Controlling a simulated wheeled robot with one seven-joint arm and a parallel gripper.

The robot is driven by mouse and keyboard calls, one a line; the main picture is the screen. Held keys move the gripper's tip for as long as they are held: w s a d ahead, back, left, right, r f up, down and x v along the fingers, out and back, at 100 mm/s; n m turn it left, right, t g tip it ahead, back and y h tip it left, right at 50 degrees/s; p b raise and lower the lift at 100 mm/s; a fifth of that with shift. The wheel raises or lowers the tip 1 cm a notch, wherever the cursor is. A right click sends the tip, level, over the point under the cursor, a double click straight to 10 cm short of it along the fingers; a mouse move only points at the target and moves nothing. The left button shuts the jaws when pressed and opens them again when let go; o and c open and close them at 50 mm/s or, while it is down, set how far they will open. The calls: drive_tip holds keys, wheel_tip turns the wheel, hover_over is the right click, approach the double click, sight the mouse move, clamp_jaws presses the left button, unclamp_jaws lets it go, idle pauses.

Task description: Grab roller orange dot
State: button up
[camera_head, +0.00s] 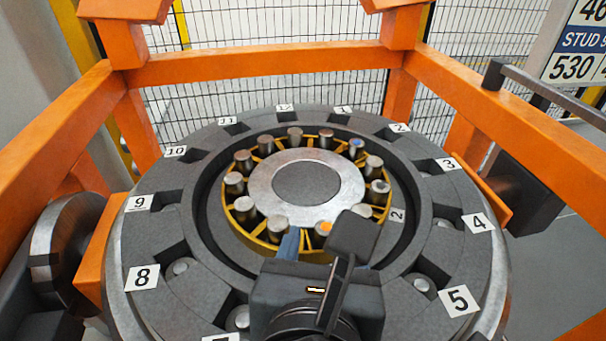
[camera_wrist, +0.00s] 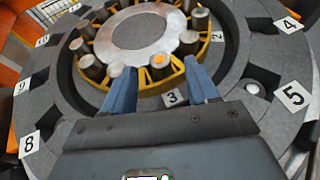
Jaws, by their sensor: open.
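The roller with the orange dot (camera_head: 324,227) stands upright in the yellow cage (camera_head: 262,240), on the side nearest me. In the wrist view the orange-dot roller (camera_wrist: 159,61) shows just beyond and between my fingertips. My gripper (camera_head: 318,246) is open, with one blue finger on each side of the line to that roller; in the wrist view the gripper (camera_wrist: 158,72) holds nothing. In the head view my wrist hides part of the right finger and the roller's lower part. Whether the fingers touch the roller I cannot tell.
Several plain grey rollers stand around the cage, and one has a blue dot (camera_head: 356,143). A grey ring (camera_head: 215,294) with numbered slots surrounds the cage. Orange beams (camera_head: 262,64) frame the sides and back. A silver disc (camera_head: 305,183) sits in the middle.

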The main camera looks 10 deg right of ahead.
sight(323, 227)
drive_tip(key=shift+x, duration=1.05)
clamp_jaws()
